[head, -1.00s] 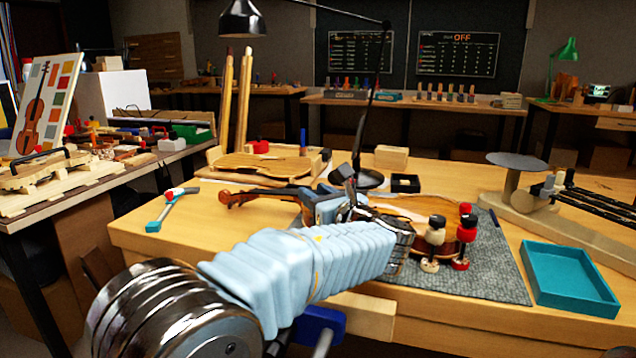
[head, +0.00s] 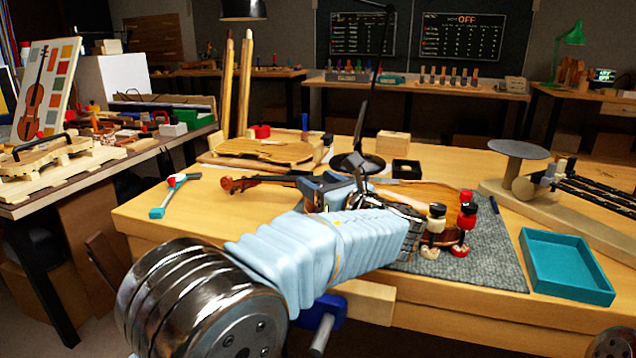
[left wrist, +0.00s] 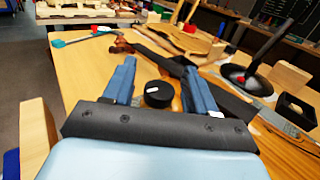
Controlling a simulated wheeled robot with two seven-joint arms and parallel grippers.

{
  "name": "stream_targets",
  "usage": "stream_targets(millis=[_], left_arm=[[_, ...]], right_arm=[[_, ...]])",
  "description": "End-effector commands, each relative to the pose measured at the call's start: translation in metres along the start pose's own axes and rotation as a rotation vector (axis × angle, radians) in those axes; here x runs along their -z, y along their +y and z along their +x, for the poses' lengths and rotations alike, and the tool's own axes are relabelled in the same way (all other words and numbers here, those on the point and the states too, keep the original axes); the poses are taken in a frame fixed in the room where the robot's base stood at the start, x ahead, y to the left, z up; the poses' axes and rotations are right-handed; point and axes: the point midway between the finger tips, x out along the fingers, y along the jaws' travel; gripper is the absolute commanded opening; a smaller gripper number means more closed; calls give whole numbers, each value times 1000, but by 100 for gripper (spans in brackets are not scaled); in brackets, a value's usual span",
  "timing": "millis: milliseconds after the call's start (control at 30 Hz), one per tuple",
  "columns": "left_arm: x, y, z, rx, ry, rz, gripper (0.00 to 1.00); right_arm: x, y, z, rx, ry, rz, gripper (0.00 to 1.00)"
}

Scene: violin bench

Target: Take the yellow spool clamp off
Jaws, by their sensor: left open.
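My left gripper (head: 340,188) reaches over the violin at the near side of the bench, open. In the left wrist view its two blue fingers (left wrist: 158,78) stand apart, with a round black knob with a white mark (left wrist: 158,94) showing between them. I cannot tell whether the knob belongs to the yellow spool clamp; no yellow spool body shows clearly. The violin body (head: 432,194) lies on a grey mat (head: 492,255), partly hidden by my arm. A cream spool clamp with a black top (head: 436,228) and a red one (head: 467,230) stand at its right edge. My right gripper is not in view.
A teal tray (head: 568,290) lies at the right. A black lamp (head: 358,163) and small black box (head: 406,169) stand behind the violin. A teal-handled hammer (head: 168,196) lies at the left. A blue vise (head: 322,312) is at the front edge.

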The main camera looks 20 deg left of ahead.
Motion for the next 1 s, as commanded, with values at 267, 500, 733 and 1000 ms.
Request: stream_targets(millis=[267,500,733,1000], left_arm=[[0,-1,-63,6,0,-1,57],[0,-1,-112,3,-1,0,57],[0,0,-129,2,0,0,57],[0,0,-130,1,0,0,57]], right_arm=[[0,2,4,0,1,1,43],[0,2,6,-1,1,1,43],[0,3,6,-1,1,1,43],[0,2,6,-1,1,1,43]])
